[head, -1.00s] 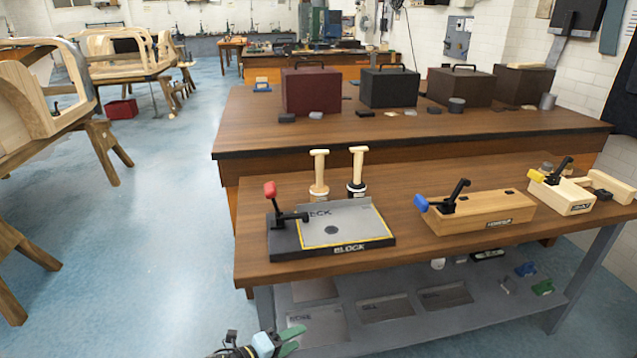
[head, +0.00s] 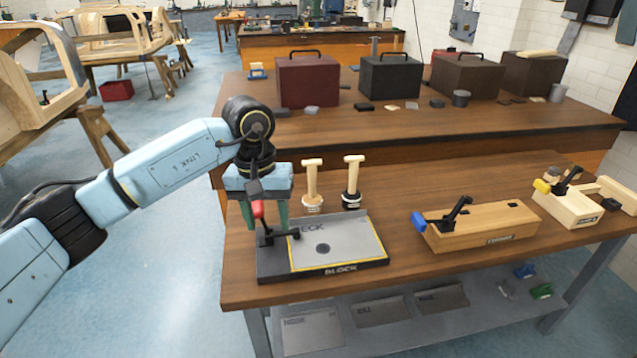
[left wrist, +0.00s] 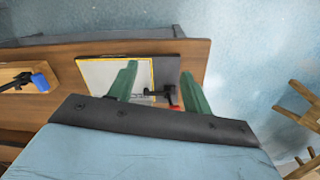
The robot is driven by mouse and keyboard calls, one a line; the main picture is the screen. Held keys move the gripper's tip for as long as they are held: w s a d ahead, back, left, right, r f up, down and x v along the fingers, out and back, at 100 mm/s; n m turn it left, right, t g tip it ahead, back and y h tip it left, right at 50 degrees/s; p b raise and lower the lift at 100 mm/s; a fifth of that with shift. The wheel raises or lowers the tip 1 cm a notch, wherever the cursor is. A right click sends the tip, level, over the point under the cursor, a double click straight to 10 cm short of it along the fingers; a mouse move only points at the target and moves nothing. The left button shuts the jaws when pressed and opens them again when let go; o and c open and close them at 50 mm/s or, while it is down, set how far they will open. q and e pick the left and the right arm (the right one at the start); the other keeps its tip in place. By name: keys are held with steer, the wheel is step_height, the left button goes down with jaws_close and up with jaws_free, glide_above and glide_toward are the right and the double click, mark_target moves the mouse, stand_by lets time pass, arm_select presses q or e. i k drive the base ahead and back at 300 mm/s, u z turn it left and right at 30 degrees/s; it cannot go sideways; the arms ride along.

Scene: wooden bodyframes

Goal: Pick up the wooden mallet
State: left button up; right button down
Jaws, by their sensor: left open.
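A pale wooden piece (head: 609,189) at the right end of the near bench looks like the mallet, but the picture edge cuts it off and I cannot be sure. My left gripper (head: 265,214) is open, pointing down over the left end of the black block fixture (head: 345,271), far to the left of that piece. The fixture's red-tipped lever (head: 258,210) shows between the green fingers. In the left wrist view the fingers (left wrist: 159,68) are apart with the fixture's grey plate (left wrist: 105,75) below. My right gripper is not in view.
Two upright wooden-handled tools (head: 312,183) stand just behind the fixture. A wooden clamp block with a blue-tipped lever (head: 480,227) and a smaller one with a yellow tip (head: 567,207) stand to the right. Bare bench top lies between the fixture and the blue-tipped block.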

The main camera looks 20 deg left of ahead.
mark_target(312, 202)
steer(key=i, duration=1.15)
